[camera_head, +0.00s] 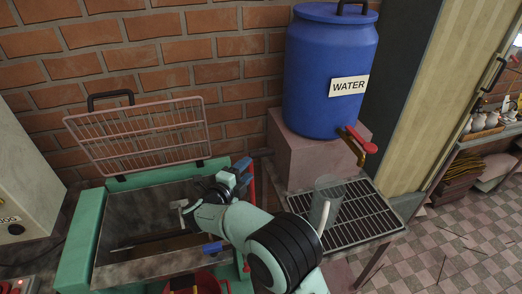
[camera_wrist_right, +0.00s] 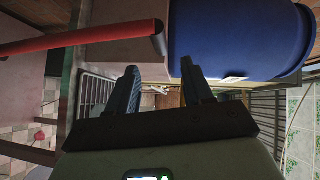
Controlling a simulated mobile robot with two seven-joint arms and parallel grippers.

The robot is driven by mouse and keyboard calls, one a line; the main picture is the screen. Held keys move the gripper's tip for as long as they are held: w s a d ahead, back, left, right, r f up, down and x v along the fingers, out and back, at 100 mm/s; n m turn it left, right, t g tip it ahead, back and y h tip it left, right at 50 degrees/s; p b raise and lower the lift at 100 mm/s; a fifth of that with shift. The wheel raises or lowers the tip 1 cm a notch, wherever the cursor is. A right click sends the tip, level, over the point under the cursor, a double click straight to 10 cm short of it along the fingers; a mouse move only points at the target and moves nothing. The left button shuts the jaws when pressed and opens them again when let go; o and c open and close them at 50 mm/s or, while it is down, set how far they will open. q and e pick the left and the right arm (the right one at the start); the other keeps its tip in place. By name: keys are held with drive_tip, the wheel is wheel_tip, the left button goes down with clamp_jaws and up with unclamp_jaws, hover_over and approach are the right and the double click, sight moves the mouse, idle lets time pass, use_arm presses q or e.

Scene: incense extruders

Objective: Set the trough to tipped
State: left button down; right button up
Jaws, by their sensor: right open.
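The trough (camera_head: 82,240) stands at the left in the head view, with green end walls and a grey inside. Its pink wire guard (camera_head: 140,135) is raised against the brick wall. My right gripper (camera_head: 243,170) is over the trough's right side, beside a red bar (camera_head: 250,185). In the right wrist view, the red bar (camera_wrist_right: 80,40) runs in from the left and ends above my right gripper (camera_wrist_right: 160,80), which is open with nothing between its fingers. My right arm hides part of the trough's right side and front. My left gripper is not in view.
A blue water barrel (camera_head: 330,75) with a red-handled tap stands on a block (camera_head: 295,150) right of the trough. A clear beaker (camera_head: 327,198) stands on the drain grate (camera_head: 365,220) below. A red bowl (camera_head: 210,280) is at the front. A beige machine (camera_head: 25,180) is at left.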

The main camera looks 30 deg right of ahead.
sight(261, 155)
drive_tip(key=p+x, duration=0.2)
drive_tip(key=x, duration=0.8)
drive_tip(key=shift+r, duration=0.2)
drive_tip(key=shift+x, duration=0.8)
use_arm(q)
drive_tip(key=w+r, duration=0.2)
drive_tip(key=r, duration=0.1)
use_arm(e)
drive_tip(key=shift+f, duration=0.15)
drive_tip(key=shift+s, duration=0.1)
drive_tip(key=shift+c, duration=0.3)
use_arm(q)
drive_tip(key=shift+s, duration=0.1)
use_arm(e)
clamp_jaws()
